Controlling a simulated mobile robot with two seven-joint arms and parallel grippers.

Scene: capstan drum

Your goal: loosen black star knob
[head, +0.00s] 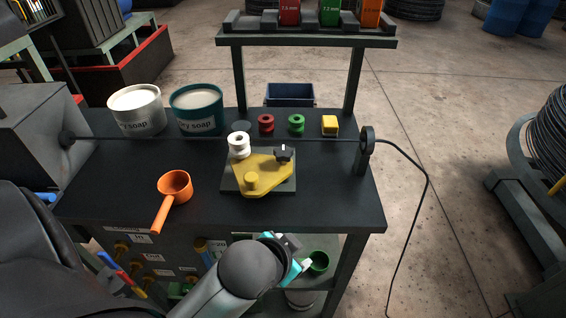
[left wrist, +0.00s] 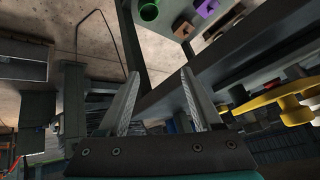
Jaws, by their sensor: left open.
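The black star knob (head: 284,153) sits at the back right of a yellow plate (head: 262,172). The plate is mounted on a grey base block on the dark bench. My left gripper (head: 293,268) is in front of the bench's front edge, well short of the knob and touching nothing visible. In the left wrist view its two fingers (left wrist: 162,80) are spread with nothing between them. Yellow parts (left wrist: 282,102) show at that view's right side. My right gripper is not in view.
A thin line runs across the bench behind the plate to a guide (head: 367,141) at right. Red (head: 266,123) and green (head: 296,124) spools, a yellow block (head: 330,125) and two soap tubs (head: 197,108) stand behind. An orange ladle (head: 174,186) lies left. The right front bench is clear.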

